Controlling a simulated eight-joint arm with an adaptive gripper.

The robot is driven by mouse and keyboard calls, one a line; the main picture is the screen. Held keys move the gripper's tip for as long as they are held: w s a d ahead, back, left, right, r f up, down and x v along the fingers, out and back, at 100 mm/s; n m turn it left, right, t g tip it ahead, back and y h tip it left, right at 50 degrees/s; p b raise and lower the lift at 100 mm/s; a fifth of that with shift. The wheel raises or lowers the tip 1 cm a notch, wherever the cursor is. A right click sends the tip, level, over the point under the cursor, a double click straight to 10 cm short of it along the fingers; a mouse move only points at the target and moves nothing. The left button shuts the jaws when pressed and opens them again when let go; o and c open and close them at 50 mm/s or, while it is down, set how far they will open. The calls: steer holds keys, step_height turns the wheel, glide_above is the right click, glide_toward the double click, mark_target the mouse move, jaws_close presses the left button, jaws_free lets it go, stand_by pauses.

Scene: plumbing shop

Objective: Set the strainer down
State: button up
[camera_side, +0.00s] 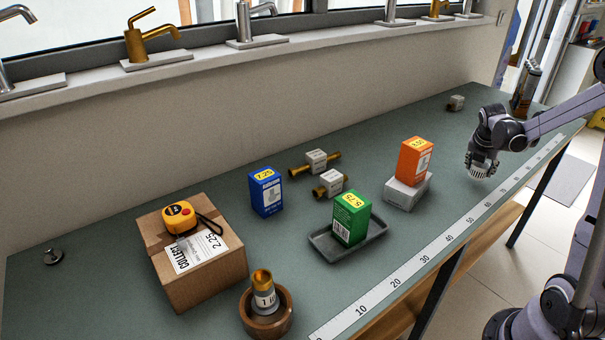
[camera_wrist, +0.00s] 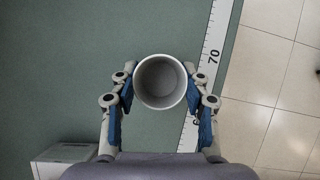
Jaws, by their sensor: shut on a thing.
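The strainer (camera_side: 481,170) is a white, ribbed, cup-shaped piece at the right of the bench in the side view. In the wrist view the strainer (camera_wrist: 160,82) shows as a round, hollow cup with its open mouth toward the camera. My gripper (camera_side: 482,158) is shut on it, with a blue-padded finger on either side in the wrist view (camera_wrist: 160,92). The strainer is upright and low over the green bench top (camera_side: 440,215), near the ruler. I cannot tell whether its bottom touches the bench.
A ruler strip (camera_side: 442,246) runs along the front edge. An orange box (camera_side: 414,161) on a grey block (camera_side: 408,192) stands left of my gripper. A green box (camera_side: 351,218) stands in a dark tray (camera_side: 325,248). The bench around the strainer is clear.

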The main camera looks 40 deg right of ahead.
mark_target(477, 174)
steer(key=shift+f, duration=1.4)
steer(key=shift+f, duration=0.2)
steer(key=o, duration=0.8)
steer(key=shift+r, duration=0.1)
steer(key=v, duration=1.2)
steer(key=shift+r, duration=0.1)
steer(key=shift+a, duration=0.1)
